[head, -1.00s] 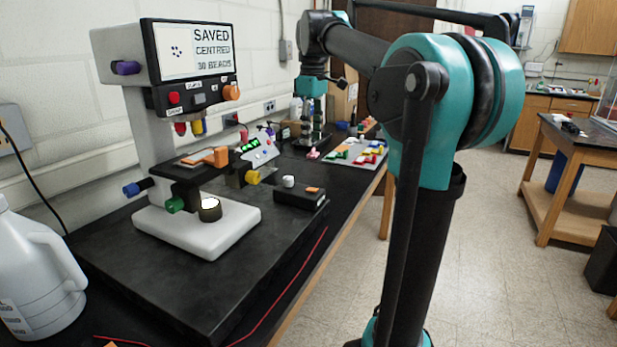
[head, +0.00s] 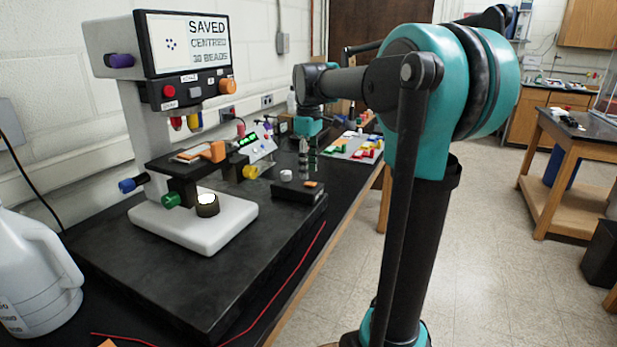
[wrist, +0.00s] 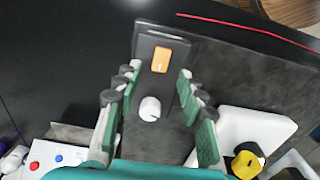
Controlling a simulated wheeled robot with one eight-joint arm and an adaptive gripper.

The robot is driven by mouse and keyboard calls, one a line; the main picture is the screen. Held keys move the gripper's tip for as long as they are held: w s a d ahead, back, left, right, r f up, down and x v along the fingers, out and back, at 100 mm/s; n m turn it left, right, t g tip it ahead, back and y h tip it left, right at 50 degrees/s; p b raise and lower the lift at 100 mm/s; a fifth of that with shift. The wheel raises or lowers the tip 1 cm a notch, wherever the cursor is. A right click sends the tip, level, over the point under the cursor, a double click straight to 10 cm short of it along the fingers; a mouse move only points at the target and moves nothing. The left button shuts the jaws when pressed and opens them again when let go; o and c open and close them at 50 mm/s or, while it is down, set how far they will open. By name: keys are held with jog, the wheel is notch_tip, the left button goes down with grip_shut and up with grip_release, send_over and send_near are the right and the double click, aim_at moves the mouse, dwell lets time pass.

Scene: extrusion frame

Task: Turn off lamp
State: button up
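The microscope (head: 140,195) stands on a dark slab with its round lamp (head: 207,204) glowing white on the base. To its right is a black control box (head: 298,194) with an orange rocker switch (head: 313,184) and a white knob (head: 286,176). In the wrist view the box (wrist: 143,62), its orange switch (wrist: 161,59) and white knob (wrist: 150,109) lie between the finger lines. My gripper (wrist: 157,78) is open and empty, pointing down at the box. In the head view my gripper (head: 308,158) is just beyond the box. Contact cannot be told.
The microscope base (wrist: 250,135) is close beside the right fingers in the wrist view. A sloped panel (head: 258,148) with green digits stands behind. A red cord (head: 290,277) runs along the slab edge. A white jug (head: 35,270) stands at the front left.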

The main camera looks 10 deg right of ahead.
aim_at(309, 183)
jog(key=shift+f, duration=1.7)
grip_shut()
